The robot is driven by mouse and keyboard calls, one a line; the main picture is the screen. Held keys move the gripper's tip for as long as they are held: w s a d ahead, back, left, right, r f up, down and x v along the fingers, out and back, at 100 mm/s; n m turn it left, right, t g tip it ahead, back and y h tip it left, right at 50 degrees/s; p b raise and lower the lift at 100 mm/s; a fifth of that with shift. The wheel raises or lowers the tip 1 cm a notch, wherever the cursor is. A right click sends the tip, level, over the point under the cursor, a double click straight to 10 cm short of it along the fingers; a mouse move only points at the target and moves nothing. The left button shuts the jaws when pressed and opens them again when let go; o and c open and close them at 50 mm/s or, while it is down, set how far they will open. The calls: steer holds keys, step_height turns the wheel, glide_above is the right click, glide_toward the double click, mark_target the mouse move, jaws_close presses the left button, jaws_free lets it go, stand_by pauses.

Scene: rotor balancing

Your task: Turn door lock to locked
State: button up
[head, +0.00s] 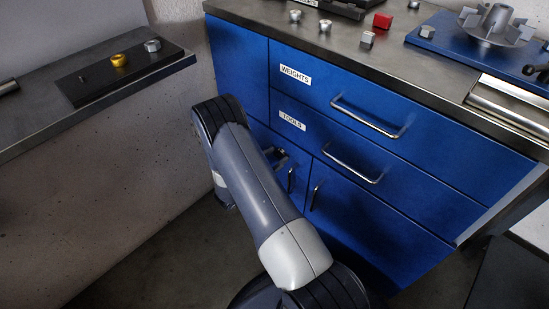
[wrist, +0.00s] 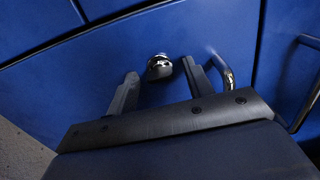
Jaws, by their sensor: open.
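The door lock (wrist: 159,66) is a small round chrome piece with a darker lower part on the blue cabinet door (wrist: 95,80) in the wrist view. Whether it stands at locked or unlocked I cannot tell. My gripper (wrist: 160,71) is open, with one dark finger to the left of the lock and one to the right. Gaps show between the lock and both fingers; how far the tips are from the door is unclear. In the head view my arm hides the lock and most of that door.
A bar handle (wrist: 226,72) sits just right of my right finger. Above the doors are the weights drawer (head: 375,95) and tools drawer (head: 400,165), with protruding handles. A grey side bench (head: 150,85) stands at the left; some floor shows between it and the cabinet.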

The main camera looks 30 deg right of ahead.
steer(key=c, duration=1)
steer(key=shift+n, duration=0.4)
steer(key=shift+n+p, duration=1.5)
steer(key=shift+n, duration=7.1)
